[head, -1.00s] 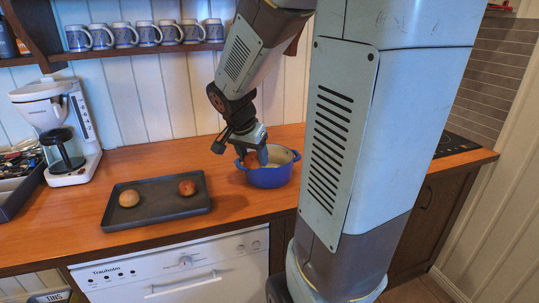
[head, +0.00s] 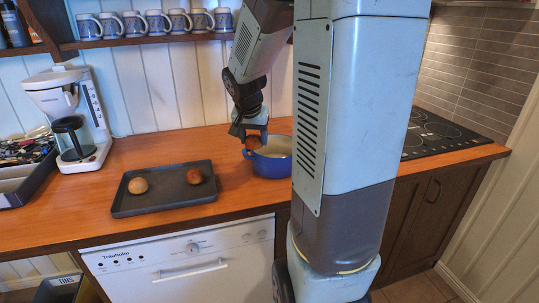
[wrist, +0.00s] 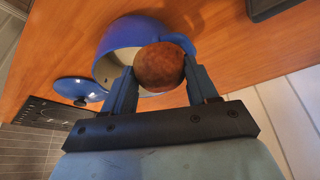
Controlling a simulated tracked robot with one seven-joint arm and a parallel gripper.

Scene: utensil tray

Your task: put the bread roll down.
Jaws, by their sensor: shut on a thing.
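The bread roll (head: 255,143) is brown and round. My gripper (wrist: 160,78) is shut on it, one finger on each side, and the roll also shows in the wrist view (wrist: 160,64). In the head view my gripper (head: 251,132) holds the roll at the back left of the blue pot (head: 272,162), around rim height or above. In the wrist view the roll covers part of the pot (wrist: 145,28), whose pale inside is partly visible. I cannot tell whether the roll touches the pot.
A dark tray (head: 165,192) left of the pot holds a pale roll (head: 138,185) and a reddish-brown one (head: 194,176). A blue lid (wrist: 78,88) lies near the pot. A coffee maker (head: 75,110) stands further left, a hob (head: 435,135) right. Bare counter lies between.

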